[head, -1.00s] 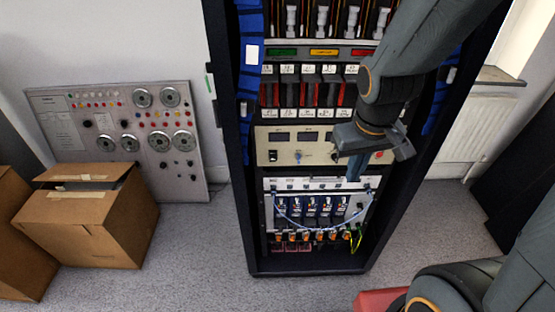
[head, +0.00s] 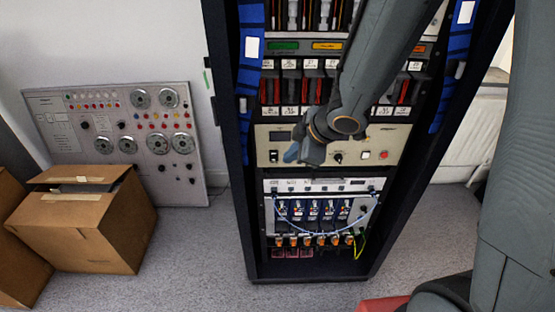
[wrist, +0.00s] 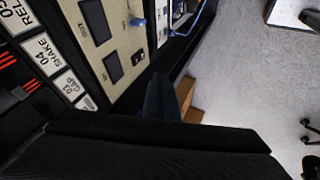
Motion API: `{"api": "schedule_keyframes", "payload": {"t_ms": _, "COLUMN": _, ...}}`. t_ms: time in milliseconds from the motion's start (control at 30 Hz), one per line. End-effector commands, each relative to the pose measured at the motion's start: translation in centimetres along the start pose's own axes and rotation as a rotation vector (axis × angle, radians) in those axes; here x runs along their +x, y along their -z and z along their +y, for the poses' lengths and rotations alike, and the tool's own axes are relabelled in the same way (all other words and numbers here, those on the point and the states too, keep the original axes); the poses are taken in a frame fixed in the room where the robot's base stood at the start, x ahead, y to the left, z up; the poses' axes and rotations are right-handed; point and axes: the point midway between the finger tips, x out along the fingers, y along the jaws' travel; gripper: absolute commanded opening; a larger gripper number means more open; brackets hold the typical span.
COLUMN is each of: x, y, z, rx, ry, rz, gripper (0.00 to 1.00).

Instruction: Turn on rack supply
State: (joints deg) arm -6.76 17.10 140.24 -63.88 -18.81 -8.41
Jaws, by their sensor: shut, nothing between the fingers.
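The rack supply is a beige panel (head: 358,138) in the dark rack, with a black switch (head: 273,156) at its lower left. A black knob (head: 338,158) and a red button (head: 383,155) sit further right. The wrist view shows the panel turned, with two dark displays, a blue knob (wrist: 138,22) and the black switch (wrist: 138,57). My gripper (head: 291,154) is shut and empty, in front of the panel just right of the switch, and covers part of the panel. In the wrist view its dark fingers (wrist: 162,95) point near the switch; contact cannot be told.
Rows of labelled modules (head: 310,85) are above the panel, and a unit with blue cables (head: 320,210) is below. Cardboard boxes (head: 95,225) and a grey dial panel (head: 120,130) stand left of the rack.

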Motion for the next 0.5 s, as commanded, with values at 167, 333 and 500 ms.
{"api": "schedule_keyframes", "payload": {"t_ms": 167, "x": 1.1, "y": -0.1, "z": -0.1, "rx": 0.0, "ry": 0.002, "rz": -0.001, "gripper": 0.0}}
{"api": "schedule_keyframes", "payload": {"t_ms": 333, "x": 3.9, "y": -0.1, "z": -0.1, "rx": 0.001, "ry": 0.003, "rz": -0.001, "gripper": 0.0}}
{"api": "schedule_keyframes", "payload": {"t_ms": 500, "x": 7.3, "y": -0.1, "z": -0.2, "rx": 0.002, "ry": 0.004, "rz": -0.002, "gripper": 0.0}}
